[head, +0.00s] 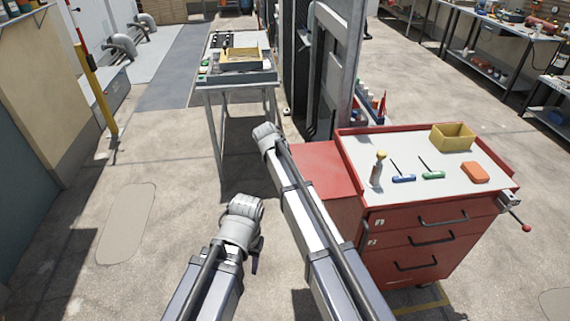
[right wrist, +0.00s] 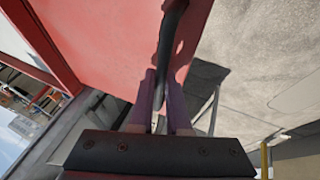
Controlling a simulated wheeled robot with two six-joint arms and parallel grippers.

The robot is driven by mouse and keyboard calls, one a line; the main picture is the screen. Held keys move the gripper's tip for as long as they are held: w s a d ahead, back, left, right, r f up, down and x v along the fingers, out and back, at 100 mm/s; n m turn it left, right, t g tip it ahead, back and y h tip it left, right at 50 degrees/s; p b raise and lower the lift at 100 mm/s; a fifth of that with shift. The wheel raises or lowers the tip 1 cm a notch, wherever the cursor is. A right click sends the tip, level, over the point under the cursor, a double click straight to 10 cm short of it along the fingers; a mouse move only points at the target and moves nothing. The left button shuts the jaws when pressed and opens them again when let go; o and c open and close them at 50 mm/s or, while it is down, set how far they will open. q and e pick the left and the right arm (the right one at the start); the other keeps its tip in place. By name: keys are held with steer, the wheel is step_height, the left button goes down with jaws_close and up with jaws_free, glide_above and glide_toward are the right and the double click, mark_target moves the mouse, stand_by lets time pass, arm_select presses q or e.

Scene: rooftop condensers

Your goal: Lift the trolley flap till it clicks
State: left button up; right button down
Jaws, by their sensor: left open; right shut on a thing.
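The red trolley (head: 410,225) stands at the right in the head view, with drawers at its front. Its red flap (head: 322,165) sticks out from the left side, partly behind my right arm. It looks roughly level, a little below the top; its exact angle is unclear. In the right wrist view the flap (right wrist: 110,40) fills the upper left. My right gripper (right wrist: 163,88) is shut on a dark curved handle (right wrist: 170,45) at the flap. My left gripper (head: 254,262) is open and empty, pointing down, left of the trolley and apart from it.
The trolley top holds a yellow bin (head: 452,136), a bottle (head: 377,170), blue and green screwdrivers (head: 404,178) and an orange block (head: 474,172). A grey table (head: 238,80) stands behind. A tall dark frame (head: 330,65) rises behind the flap.

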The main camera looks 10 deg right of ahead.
stand_by(0.3)
steer(key=c, duration=1.2)
jaws_free()
steer(key=shift+o, duration=0.2)
steer(key=p+v, duration=0.6)
steer(key=v, duration=0.1)
steer(key=shift+s+r+p, duration=0.15)
steer(key=shift+r+p, duration=0.2)
steer(key=shift+p, duration=0.05)
